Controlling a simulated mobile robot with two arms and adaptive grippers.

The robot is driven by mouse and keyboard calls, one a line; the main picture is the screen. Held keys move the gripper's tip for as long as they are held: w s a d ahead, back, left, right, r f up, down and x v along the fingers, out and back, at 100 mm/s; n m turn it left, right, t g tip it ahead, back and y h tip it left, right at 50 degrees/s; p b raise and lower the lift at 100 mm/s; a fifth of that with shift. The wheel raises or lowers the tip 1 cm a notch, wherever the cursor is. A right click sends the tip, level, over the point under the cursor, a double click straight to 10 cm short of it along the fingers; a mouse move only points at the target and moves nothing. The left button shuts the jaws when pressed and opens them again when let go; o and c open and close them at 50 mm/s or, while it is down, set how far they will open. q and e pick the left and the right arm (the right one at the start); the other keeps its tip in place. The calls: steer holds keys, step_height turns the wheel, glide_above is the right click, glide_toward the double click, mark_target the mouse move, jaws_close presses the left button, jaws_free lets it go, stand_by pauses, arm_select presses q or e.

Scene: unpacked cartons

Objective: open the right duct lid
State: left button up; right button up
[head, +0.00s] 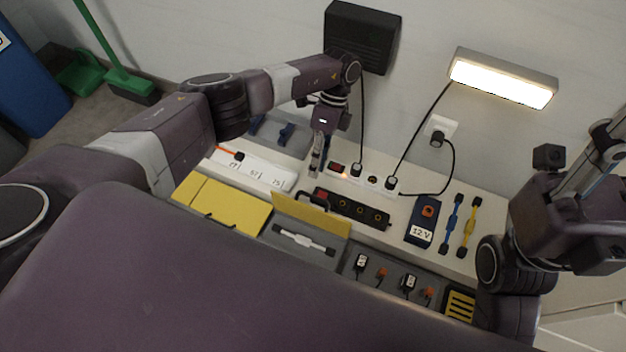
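The right duct lid (322,219) is yellow and stands raised at the back of its compartment, which is open in front of it. A white and dark tool (303,243) lies in that compartment. A dark handle (312,199) shows just behind the lid's upper edge. The left lid (222,203) is yellow and lies flat. My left gripper (316,172) points down just above and behind the raised lid, with nothing visibly held. Its fingers overlap, so their gap is unclear. My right gripper is at the right edge (583,155), seen at an angle that hides its opening.
A black socket strip (352,208) lies close behind the raised lid, and a white strip with plugs (379,184) behind that. A lit lamp (502,79) is on the wall.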

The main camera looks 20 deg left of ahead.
arm_select(q)
steer(key=shift+v, duration=1.75)
